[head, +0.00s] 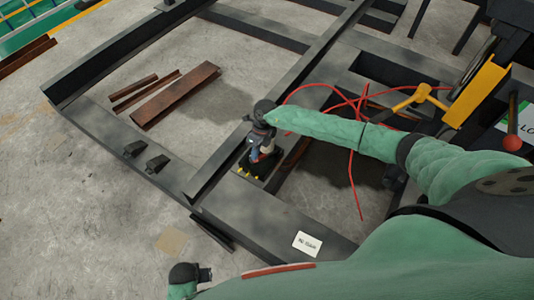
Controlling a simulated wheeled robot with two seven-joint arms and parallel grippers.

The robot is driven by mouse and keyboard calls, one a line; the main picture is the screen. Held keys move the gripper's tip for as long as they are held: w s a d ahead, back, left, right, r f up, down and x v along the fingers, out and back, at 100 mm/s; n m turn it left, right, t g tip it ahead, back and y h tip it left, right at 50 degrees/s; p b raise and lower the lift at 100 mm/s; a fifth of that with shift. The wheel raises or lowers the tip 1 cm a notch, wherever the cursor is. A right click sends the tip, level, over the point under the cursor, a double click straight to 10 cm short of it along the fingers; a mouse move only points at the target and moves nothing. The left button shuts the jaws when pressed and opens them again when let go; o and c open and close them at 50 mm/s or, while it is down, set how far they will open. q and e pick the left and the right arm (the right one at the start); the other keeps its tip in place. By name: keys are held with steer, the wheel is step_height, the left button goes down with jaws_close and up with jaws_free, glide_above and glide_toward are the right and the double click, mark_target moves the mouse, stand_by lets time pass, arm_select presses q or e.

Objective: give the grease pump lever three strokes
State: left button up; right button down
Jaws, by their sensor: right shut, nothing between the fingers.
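A small device that looks like the grease pump (247,171), with a dark base and yellow bolts or feet, stands on the dark steel frame near the centre. Its upper part and any lever on it are mostly hidden by my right wrist and gripper. My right arm reaches in from the right. My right gripper (258,146) points down over the device, shut with nothing between its fingers; I cannot tell whether it touches. My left gripper (205,274) is low in the view, well apart from the device; its fingers are too unclear to read.
Red hoses (352,172) loop over the frame right of the device. A yellow handle (411,98) and a red-knobbed lever (513,142) are at the right. Rusty steel pieces (176,94) lie on the floor inside the frame. A white label (307,243) is on the near beam.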

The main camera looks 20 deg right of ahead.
steer(key=shift+d+f, duration=0.2)
steer(key=shift+d, duration=0.1)
